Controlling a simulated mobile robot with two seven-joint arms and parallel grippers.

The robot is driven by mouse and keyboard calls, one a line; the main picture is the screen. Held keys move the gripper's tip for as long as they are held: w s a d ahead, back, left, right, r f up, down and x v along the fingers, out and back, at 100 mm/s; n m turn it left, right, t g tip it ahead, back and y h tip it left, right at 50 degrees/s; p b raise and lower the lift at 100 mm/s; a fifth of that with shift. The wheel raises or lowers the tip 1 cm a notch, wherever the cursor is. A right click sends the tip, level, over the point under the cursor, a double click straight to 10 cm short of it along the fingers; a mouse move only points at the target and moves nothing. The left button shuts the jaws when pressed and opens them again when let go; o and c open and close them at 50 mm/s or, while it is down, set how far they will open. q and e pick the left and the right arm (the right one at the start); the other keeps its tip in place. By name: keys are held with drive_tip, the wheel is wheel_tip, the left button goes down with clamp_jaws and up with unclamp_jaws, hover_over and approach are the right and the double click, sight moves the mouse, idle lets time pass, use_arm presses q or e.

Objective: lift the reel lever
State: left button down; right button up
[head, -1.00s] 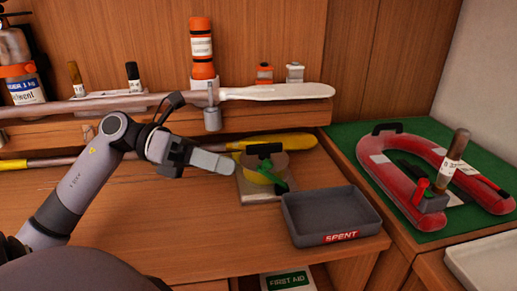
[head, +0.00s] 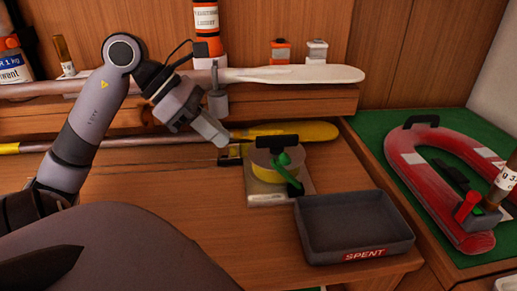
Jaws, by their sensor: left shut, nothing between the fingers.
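The reel (head: 258,162) is a yellow drum on a pale base plate (head: 265,199), with a black bar (head: 278,142) across its top. A green lever (head: 290,175) sits at its right front and slants down to the right. My left gripper (head: 222,140) is shut and empty, above and to the left of the reel in the picture, pointing down and right. A gap shows between its fingertips and the reel. My right gripper is out of view.
A grey tray marked SPENT (head: 355,220) stands right in front of the reel. A shelf behind carries a white-bladed paddle (head: 300,74) and an orange canister (head: 207,30). A yellow-bladed paddle (head: 290,131) lies behind the reel. A red U-shaped float (head: 440,185) lies at right.

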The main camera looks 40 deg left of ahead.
sight(277, 169)
use_arm(q)
drive_tip(key=shift+w+d+f+p, duration=0.3)
drive_tip(key=shift+w+d+f, duration=0.4)
drive_tip(key=shift+w+d, duration=0.2)
drive_tip(key=shift+w+d+f+p, duration=0.35)
drive_tip(key=shift+w+d+f, duration=0.35)
drive_tip(key=shift+w+d, duration=0.25)
drive_tip(key=shift+w+d+f+p, duration=0.3)
drive_tip(key=shift+w+d+f, duration=0.4)
drive_tip(key=shift+w+d, duration=0.2)
drive_tip(key=shift+r, duration=0.1)
